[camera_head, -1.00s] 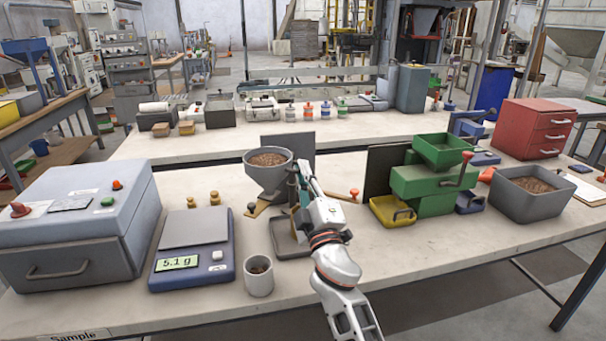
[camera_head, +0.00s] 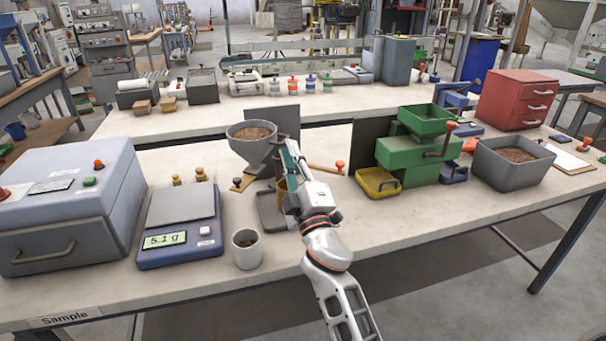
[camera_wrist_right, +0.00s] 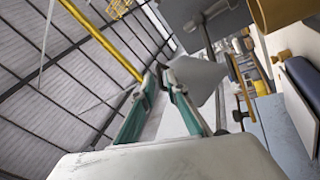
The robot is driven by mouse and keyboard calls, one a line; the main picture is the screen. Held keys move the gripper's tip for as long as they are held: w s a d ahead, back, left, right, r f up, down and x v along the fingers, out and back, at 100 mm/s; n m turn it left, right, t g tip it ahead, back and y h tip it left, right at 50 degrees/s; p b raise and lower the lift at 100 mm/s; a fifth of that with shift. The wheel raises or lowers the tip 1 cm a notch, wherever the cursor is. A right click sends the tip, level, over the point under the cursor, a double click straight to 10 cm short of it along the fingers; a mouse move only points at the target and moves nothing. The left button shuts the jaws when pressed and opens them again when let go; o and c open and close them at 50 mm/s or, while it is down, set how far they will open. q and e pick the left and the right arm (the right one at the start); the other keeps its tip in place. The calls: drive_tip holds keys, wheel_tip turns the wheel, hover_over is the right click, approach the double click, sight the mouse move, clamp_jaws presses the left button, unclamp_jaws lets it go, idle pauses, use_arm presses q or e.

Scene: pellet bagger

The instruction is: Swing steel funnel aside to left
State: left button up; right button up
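The steel funnel (camera_head: 262,156) is a grey cone with brown pellets in its top, mounted upright at a stand on the bench. It seems to be the grey cone in the right wrist view (camera_wrist_right: 203,76), just beyond the fingertips. My right gripper (camera_head: 287,150) is at the right side of the funnel, by the stand. Its teal fingers come close together at the tips in the right wrist view (camera_wrist_right: 159,72). Whether they grip the funnel's edge or only lie beside it, I cannot tell. My left gripper is not in view.
A scale (camera_head: 180,238) and a white cup (camera_head: 247,250) stand at the front left of the funnel, with small brass weights (camera_head: 201,175) behind the scale. A grey-blue box machine (camera_head: 65,205) is farther left. A green machine (camera_head: 412,165) stands right. The bench front right is clear.

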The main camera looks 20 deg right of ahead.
drive_tip(key=s, duration=1.2)
drive_tip(key=shift+s, duration=0.15)
drive_tip(key=shift+d, duration=0.1)
